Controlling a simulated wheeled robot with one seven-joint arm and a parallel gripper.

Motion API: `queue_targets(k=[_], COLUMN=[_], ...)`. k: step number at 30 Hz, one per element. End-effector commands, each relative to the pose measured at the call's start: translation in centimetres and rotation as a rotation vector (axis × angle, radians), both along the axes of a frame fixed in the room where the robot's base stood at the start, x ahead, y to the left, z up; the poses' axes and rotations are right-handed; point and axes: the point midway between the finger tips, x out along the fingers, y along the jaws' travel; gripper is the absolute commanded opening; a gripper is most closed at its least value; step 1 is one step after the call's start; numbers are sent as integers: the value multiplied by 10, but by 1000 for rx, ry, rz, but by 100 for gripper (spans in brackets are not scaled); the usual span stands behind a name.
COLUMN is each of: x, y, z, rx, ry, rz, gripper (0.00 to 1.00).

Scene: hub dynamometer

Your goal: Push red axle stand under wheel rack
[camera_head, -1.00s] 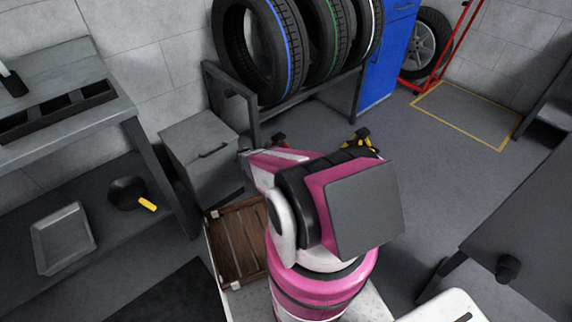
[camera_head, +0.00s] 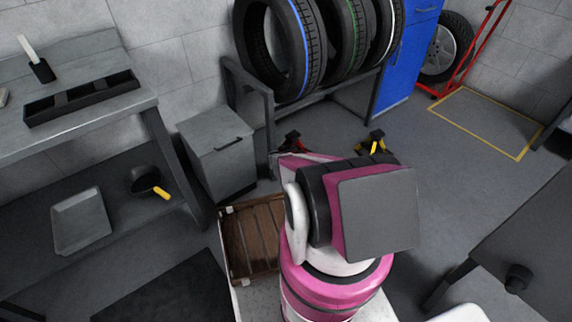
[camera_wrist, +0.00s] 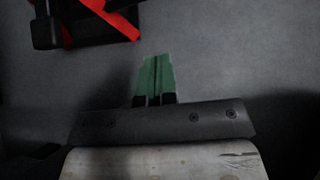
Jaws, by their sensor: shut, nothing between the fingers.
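The red axle stand (camera_head: 291,140) stands on the floor in front of the wheel rack, partly hidden behind my arm in the head view. In the wrist view its red leg and black parts (camera_wrist: 125,27) show at the upper left. The wheel rack (camera_head: 268,118) is a dark frame holding several tires with open floor beneath. My gripper (camera_wrist: 155,62) shows green fingers closed together with nothing between them, low over the grey floor. The stand lies ahead and to the left of the fingertips, apart from them. In the head view my arm hides the fingers.
A yellow axle stand (camera_head: 374,142) stands to the right of the red one. A grey cabinet (camera_head: 217,155) is left of the rack. A wooden crate (camera_head: 252,240) lies beside my arm. A blue cabinet (camera_head: 400,65) stands right of the rack.

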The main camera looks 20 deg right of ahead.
Motion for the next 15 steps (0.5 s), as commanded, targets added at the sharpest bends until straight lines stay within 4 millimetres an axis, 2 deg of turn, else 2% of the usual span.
queue_targets(k=[1,9,15], x=[7,29,32], y=[-7,-37,-59], z=[-10,-45,-41], rx=[0,-1,0], ry=[1,1,-1], rz=[-1,6,9], gripper=[0,0,0])
